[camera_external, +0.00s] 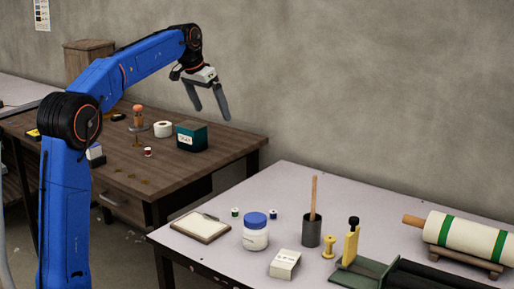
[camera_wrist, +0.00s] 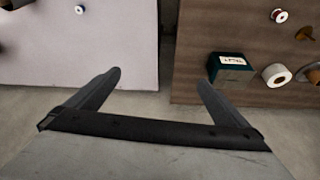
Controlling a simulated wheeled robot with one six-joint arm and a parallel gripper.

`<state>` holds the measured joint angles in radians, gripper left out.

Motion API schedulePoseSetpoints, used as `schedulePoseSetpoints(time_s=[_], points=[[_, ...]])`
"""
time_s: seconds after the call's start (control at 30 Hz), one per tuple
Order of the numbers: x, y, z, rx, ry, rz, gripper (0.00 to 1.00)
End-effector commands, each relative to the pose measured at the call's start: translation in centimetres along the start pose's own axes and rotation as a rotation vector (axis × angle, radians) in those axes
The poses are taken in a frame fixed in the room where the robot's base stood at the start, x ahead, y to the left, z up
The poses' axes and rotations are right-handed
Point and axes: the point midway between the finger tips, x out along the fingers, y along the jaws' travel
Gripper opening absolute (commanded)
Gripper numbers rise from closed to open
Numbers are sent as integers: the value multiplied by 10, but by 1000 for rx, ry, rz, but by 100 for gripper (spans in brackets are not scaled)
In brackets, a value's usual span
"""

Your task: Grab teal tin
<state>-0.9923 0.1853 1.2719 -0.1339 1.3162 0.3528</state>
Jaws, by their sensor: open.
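The teal tin (camera_external: 191,136) is a dark teal box with a white label, standing near the right end of the brown wooden table. In the wrist view the tin (camera_wrist: 229,69) lies right of centre, beyond the right fingertip and close to the table edge. My gripper (camera_external: 209,103) is open and empty, its fingers pointing down, above and a little right of the tin in the external view. In the wrist view the open fingers (camera_wrist: 160,80) are over the gap between the two tables. The tin is apart from the fingers.
A white tape roll (camera_external: 163,129) stands close beside the tin. A small spool (camera_external: 148,152) and an orange-topped item (camera_external: 138,115) are nearby. The pale table (camera_external: 330,187) holds a blue-lidded jar (camera_external: 255,232), a dark cup (camera_external: 312,232) and a clipboard (camera_external: 200,227).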

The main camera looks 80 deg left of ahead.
Motion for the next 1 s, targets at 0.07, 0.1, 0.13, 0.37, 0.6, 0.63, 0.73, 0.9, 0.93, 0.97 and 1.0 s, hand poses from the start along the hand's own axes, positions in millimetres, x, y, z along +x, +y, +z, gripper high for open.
schedulePoseSetpoints(time_s=[0.07,0.1,0.13,0.37,0.6,0.63,0.73,0.9,0.93,0.97,1.0], points=[[8,-49,-11,-36,-2,-14,100],[10,-71,-15,-50,-2,-20,100],[11,-87,-18,-60,0,-25,100],[21,-178,-23,-114,1,-47,100],[31,-202,-22,-127,0,-52,100],[34,-202,-22,-126,0,-52,100],[50,-202,-21,-126,-1,-52,100],[80,-204,-21,-126,-1,-52,100],[86,-204,-21,-126,-1,-52,100],[91,-204,-21,-126,0,-52,100],[98,-204,-21,-126,-1,-52,100]])
